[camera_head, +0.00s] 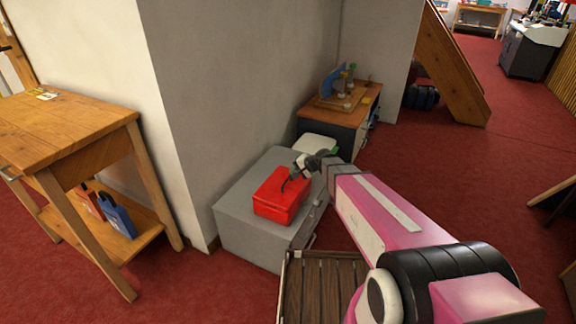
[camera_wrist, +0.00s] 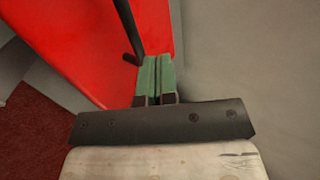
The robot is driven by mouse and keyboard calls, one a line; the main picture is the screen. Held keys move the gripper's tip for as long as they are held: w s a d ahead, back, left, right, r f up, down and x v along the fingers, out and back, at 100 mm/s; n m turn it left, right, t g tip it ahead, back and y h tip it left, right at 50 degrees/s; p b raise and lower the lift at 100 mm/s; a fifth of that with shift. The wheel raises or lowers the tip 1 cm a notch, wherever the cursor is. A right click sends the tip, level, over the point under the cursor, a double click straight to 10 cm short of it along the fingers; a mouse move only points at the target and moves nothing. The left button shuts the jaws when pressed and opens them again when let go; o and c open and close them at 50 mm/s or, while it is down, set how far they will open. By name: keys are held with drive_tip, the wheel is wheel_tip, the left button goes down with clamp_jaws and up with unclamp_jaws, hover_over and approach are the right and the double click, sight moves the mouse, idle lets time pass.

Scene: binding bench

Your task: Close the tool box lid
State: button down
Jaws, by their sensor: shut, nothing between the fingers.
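The red tool box (camera_head: 277,205) sits on top of a grey cabinet. Its lid looks down flat on the box in the head view, though my gripper covers part of it and a small gap could not be made out. A thin black handle stands up from the lid and shows in the wrist view (camera_wrist: 124,25). My gripper (camera_head: 292,177) is shut and empty, at the back right part of the lid. In the wrist view its green fingers (camera_wrist: 153,58) lie together over the red surface (camera_wrist: 85,45), close to the handle's end; contact cannot be told.
The grey cabinet (camera_head: 240,215) has bare top around the box. A wooden-topped cabinet (camera_head: 365,95) with items stands behind. A slatted wooden crate (camera_head: 312,290) is in front, below my arm. Red floor is open at right.

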sight(296, 184)
drive_tip(key=shift+s+d+f+t+y, duration=0.15)
drive_tip(key=shift+d+f+y, duration=0.25)
drive_tip(key=shift+f, duration=0.2)
drive_tip(key=shift+s+d+f+t+y, duration=0.15)
drive_tip(key=shift+d+f+y, duration=0.2)
drive_tip(key=shift+f, duration=0.25)
drive_tip(key=shift+s+d+f, duration=0.1)
drive_tip(key=shift+d+f, duration=0.15)
drive_tip(key=shift+f, duration=0.35)
drive_tip(key=shift+s+d+f, duration=0.15)
drive_tip(key=shift+d+f, duration=0.05)
drive_tip(key=shift+f, duration=0.45)
drive_tip(key=shift+s+d+f, duration=0.1)
drive_tip(key=shift+d+f, duration=0.15)
drive_tip(key=shift+f, duration=0.35)
drive_tip(key=shift+f, duration=0.1)
